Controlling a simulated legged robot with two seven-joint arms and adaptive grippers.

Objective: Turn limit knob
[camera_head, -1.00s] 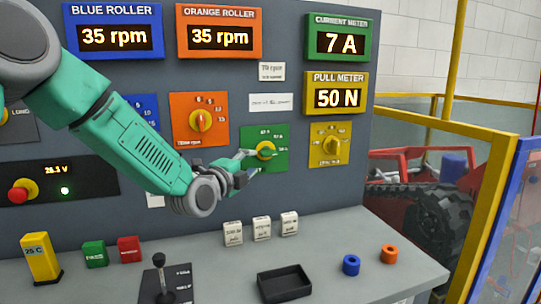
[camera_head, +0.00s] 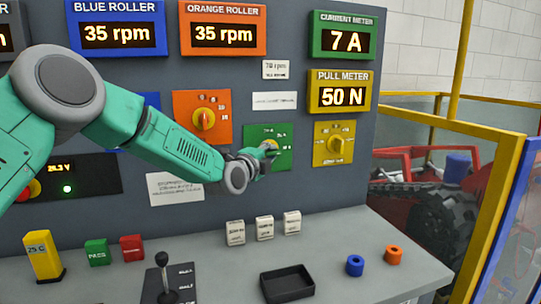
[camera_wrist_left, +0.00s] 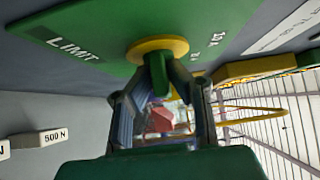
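The limit knob (camera_head: 270,145) is on the green panel (camera_head: 284,160), partly hidden behind my left gripper (camera_head: 266,153). In the left wrist view the knob (camera_wrist_left: 158,73) is a green handle on a yellow disc, beside the word LIMIT on the green panel. My left gripper (camera_wrist_left: 160,88) has its two fingers on either side of this handle, with the tips drawn in against it. It looks shut on the handle. The knob's exact setting is hidden in the head view. My right gripper is not in view.
An orange panel (camera_head: 220,105) with a knob is left of the green one, and a yellow panel (camera_head: 347,145) with a knob is right. The meters read 35 rpm, 35 rpm, 7 A and 50 N. White blocks (camera_head: 264,228) and a black tray (camera_head: 287,283) rest on the ledge below.

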